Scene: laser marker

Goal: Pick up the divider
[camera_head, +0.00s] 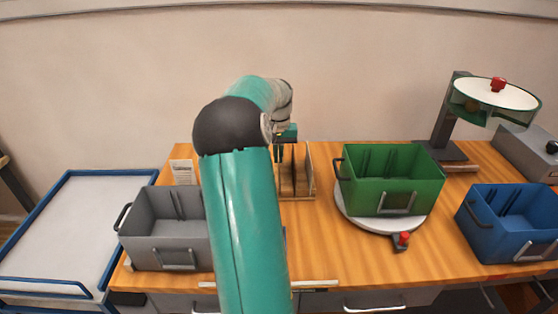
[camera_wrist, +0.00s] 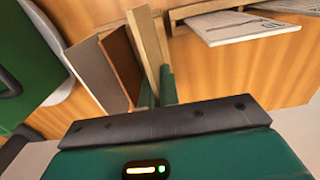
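A wooden rack (camera_head: 310,180) holding upright thin panels stands on the table at the back, left of the green bin. The divider seems to be one of these panels; which one I cannot tell. In the wrist view a grey panel (camera_wrist: 98,72), a brown panel (camera_wrist: 122,62) and a pale wooden one (camera_wrist: 146,45) stand side by side. My gripper (camera_head: 287,150) points down over the rack. Its green fingers (camera_wrist: 157,90) show at the lower end of the pale panel in the wrist view. Whether they touch or clamp it is unclear.
A grey bin (camera_head: 163,235) stands left, partly behind my arm. A green bin (camera_head: 393,180) sits on a white round plate (camera_head: 365,222). A blue bin (camera_head: 512,222) and a dark stand (camera_head: 450,125) are at right. A printed card (camera_head: 182,171) stands at the back left.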

